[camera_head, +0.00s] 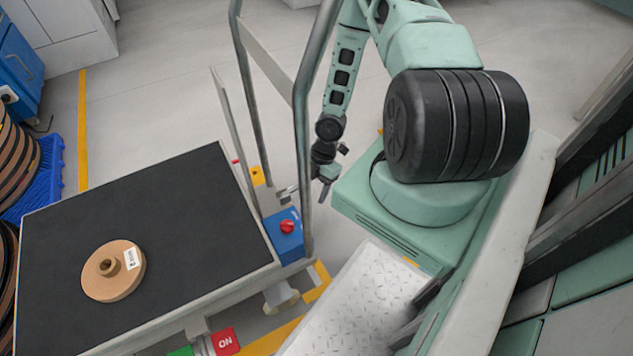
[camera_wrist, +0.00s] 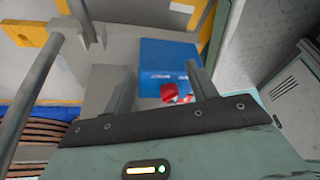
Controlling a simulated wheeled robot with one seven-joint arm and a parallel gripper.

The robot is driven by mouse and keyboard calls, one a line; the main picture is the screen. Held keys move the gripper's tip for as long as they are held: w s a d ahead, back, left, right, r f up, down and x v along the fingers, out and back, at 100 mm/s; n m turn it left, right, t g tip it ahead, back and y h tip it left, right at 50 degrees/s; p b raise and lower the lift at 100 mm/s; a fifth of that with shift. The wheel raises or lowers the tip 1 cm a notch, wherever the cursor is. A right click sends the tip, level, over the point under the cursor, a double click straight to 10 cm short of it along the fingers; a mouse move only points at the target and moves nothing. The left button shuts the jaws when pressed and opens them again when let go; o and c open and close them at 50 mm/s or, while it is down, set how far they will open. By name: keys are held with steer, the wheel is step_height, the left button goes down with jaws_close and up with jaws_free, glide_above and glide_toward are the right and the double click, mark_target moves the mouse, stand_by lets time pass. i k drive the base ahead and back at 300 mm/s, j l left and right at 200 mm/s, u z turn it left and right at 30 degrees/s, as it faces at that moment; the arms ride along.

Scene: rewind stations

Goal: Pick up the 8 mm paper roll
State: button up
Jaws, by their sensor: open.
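The label is too small to read. My gripper (camera_head: 325,187) hangs beyond the cart's right edge, behind a metal post and well apart from the roll. In the wrist view my gripper (camera_wrist: 160,88) has its two fingers apart with nothing between them. The roll is not seen in the wrist view.
A blue box with a red knob (camera_head: 287,228) sits at the cart's right corner and also shows in the wrist view (camera_wrist: 165,60). Metal handle posts (camera_head: 300,110) rise between cart and arm. Blue crates with rolls (camera_head: 40,180) stand at left. Most of the cart top is clear.

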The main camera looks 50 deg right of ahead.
mark_target(115, 270)
steer(key=k, duration=1)
